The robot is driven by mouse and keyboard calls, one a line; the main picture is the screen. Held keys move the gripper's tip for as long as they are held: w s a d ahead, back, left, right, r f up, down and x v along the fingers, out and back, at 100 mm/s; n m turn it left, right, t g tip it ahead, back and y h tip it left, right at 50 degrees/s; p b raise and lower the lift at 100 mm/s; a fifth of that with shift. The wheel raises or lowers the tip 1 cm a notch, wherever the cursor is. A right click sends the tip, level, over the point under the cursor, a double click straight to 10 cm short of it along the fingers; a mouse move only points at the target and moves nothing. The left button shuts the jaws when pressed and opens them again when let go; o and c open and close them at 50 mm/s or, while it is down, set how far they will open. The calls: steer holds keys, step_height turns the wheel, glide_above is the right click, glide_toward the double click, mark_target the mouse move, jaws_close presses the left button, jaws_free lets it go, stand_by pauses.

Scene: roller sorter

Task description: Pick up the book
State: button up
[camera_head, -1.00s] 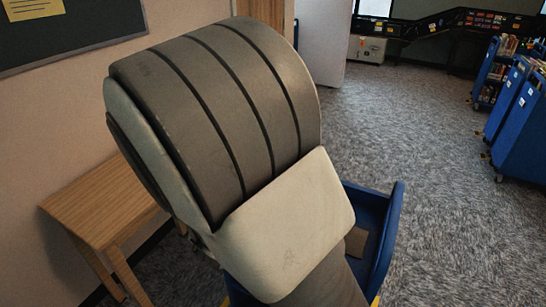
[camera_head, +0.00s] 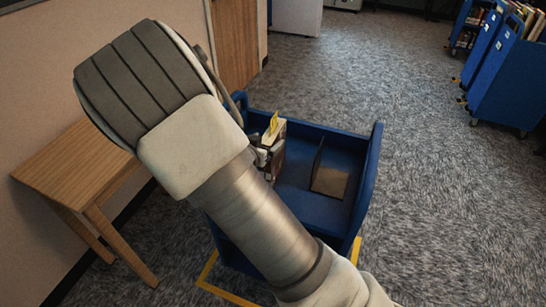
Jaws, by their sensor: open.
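A book (camera_head: 277,134) with pale page edges and a yellow tab on top stands near the left end of the blue cart (camera_head: 366,190). My own arm covers much of the cart's left side. Small grey and dark parts that look like my gripper (camera_head: 263,157) show at the arm's edge, close beside the book. The gripper is open; its fingertips are mostly hidden, and I cannot tell whether they touch the book.
A dark flat panel (camera_head: 330,170) stands tilted in the cart, right of the book. A wooden table (camera_head: 82,160) stands left against the wall. Blue book carts (camera_head: 507,82) stand at the upper right. Yellow tape marks the floor by the cart. The carpet to the right is clear.

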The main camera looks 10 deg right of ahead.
steer(key=x, duration=0.5)
steer(key=shift+d+f+b, duration=0.15)
steer(key=shift+b, duration=0.25)
jaws_close()
stand_by(1.0)
